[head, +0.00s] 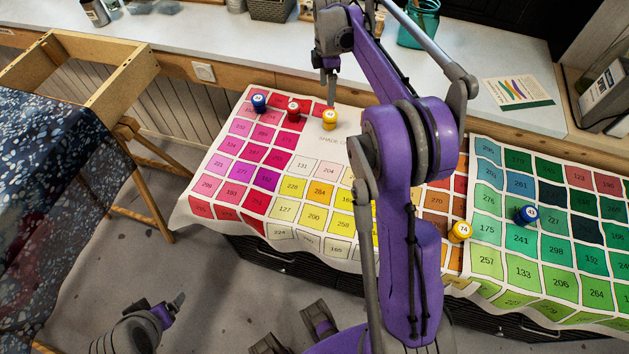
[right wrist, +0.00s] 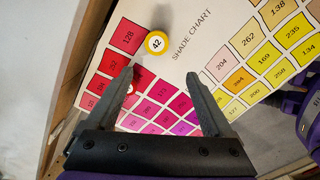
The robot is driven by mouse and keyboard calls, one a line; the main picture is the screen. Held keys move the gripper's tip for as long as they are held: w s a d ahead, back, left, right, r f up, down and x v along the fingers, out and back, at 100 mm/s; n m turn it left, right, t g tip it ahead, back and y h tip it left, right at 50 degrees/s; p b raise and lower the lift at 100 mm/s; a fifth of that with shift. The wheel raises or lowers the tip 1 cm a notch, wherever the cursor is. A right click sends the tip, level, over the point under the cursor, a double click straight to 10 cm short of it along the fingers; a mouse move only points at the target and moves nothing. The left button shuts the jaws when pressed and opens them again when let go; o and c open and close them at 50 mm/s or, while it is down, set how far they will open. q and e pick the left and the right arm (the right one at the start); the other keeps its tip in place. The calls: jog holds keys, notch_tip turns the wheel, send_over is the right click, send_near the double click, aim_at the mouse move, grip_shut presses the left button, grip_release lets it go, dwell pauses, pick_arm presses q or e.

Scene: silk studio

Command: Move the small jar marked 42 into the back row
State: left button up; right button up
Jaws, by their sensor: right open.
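The yellow jar marked 42 (right wrist: 156,43) stands upright on the shade chart, just beyond my right fingertips in the right wrist view. In the head view the same yellow jar (head: 330,120) is at the right end of a short line with a red jar (head: 293,111) and a blue jar (head: 259,103), near the chart's far edge. My right gripper (head: 329,80) is above the yellow jar, pointing down; its open jaws (right wrist: 160,74) hold nothing. My left gripper (head: 176,305) is low at the bottom left, away from the table; its opening is unclear.
Another yellow jar (head: 460,232) and a dark blue jar (head: 526,215) stand on the chart's right part. Behind is a pale counter (head: 240,55) with a teal jar (head: 418,25) and a card (head: 518,91). A wooden frame (head: 95,85) with dark speckled cloth stands at left.

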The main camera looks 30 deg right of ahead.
jog(key=s+a+r+m+t, duration=0.25)
jog(key=s+a+m, duration=0.45)
jog(key=s+a, duration=0.65)
jog(key=s+a+f+m+t, duration=0.1)
jog(key=s+a+f+m, duration=0.2)
jog(key=s+a, duration=0.2)
jog(key=s+a+f+m+t, duration=0.1)
jog(key=s+a+f+m, duration=0.2)
jog(key=s, duration=0.6)
jog(key=shift+a+f+m, duration=0.4)
jog(key=shift+a+f, duration=0.05)
jog(key=shift+a, duration=0.65)
jog(key=shift+r+t, duration=0.1)
jog(key=shift+t, duration=0.15)
